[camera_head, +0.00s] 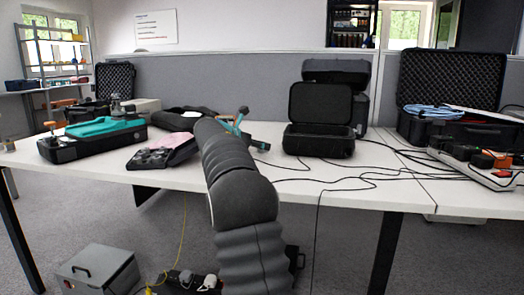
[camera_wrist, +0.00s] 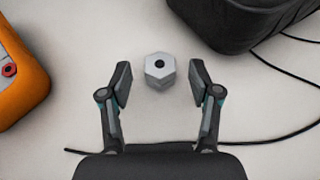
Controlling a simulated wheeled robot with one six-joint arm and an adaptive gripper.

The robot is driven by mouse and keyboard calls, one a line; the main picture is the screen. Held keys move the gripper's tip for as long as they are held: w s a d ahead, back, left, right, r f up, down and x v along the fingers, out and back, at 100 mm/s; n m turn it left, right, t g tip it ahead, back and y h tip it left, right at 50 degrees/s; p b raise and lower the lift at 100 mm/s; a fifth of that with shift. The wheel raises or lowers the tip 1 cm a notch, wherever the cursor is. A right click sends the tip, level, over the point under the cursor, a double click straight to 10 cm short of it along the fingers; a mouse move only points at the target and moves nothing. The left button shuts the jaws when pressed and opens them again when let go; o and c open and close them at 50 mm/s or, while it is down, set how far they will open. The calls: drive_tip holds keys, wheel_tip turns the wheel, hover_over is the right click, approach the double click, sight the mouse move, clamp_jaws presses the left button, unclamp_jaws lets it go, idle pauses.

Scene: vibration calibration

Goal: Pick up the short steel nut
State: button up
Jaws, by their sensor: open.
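The short steel nut (camera_wrist: 159,77) is a grey hexagonal piece with a dark hole in its top face. It stands on the white table in the wrist view, just beyond and between the fingertips of my gripper (camera_wrist: 160,88). My gripper is open, with one finger on each side of the nut and a gap on both sides. In the head view my arm reaches over the table and my gripper (camera_head: 240,118) shows only in part at its far end. I cannot make out the nut in the head view.
A black case (camera_wrist: 240,22) lies close at the upper right of the wrist view, with black cables beside it. An orange device (camera_wrist: 20,75) is at the left. In the head view an open black case (camera_head: 318,140) stands right of my arm on the white table (camera_head: 340,185).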

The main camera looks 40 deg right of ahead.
drive_tip(key=x, duration=0.2)
drive_tip(key=shift+d+f, duration=0.1)
drive_tip(key=shift+d, duration=0.15)
drive_tip(key=shift+c, duration=0.2)
clamp_jaws()
